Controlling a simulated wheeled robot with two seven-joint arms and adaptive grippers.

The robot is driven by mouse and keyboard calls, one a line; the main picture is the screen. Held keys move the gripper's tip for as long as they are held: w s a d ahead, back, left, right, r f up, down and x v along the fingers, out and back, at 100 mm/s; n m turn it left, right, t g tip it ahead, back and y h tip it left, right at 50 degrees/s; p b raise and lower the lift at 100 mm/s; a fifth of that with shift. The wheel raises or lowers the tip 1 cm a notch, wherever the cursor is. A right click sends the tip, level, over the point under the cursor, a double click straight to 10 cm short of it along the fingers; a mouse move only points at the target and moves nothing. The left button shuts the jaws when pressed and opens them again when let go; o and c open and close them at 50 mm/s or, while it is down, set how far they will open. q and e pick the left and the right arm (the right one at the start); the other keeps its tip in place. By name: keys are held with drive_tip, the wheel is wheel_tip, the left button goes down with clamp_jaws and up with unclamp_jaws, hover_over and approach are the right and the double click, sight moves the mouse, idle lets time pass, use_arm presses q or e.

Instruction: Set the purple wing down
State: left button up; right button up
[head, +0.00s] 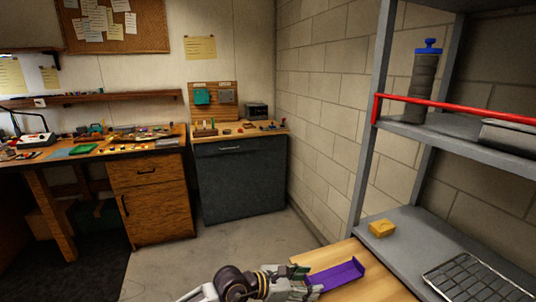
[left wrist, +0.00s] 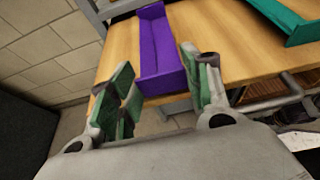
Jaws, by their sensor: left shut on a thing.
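The purple wing (head: 338,274) is a long trough-like piece with raised end plates. It is at the bottom of the head view, at the wooden table's near left part. My left gripper (head: 302,285) holds it by its near end. In the left wrist view the wing (left wrist: 162,45) runs away from between the green-padded fingers (left wrist: 160,88) across the wooden surface. I cannot tell whether its underside touches the wood. My right gripper is not in view.
The wooden table (head: 370,287) stands beside a grey metal shelf (head: 400,238) holding a yellow block (head: 382,228) and a wire rack (head: 475,282). A teal piece (left wrist: 288,20) lies on the wood, right of the wing. Bare wood lies between them.

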use_arm(q)
drive_tip(key=shift+v, duration=1.3)
drive_tip(key=shift+s+a+r, duration=0.1)
drive_tip(key=shift+s+a, duration=0.05)
drive_tip(key=shift+a, duration=0.15)
drive_tip(key=shift+r, duration=0.1)
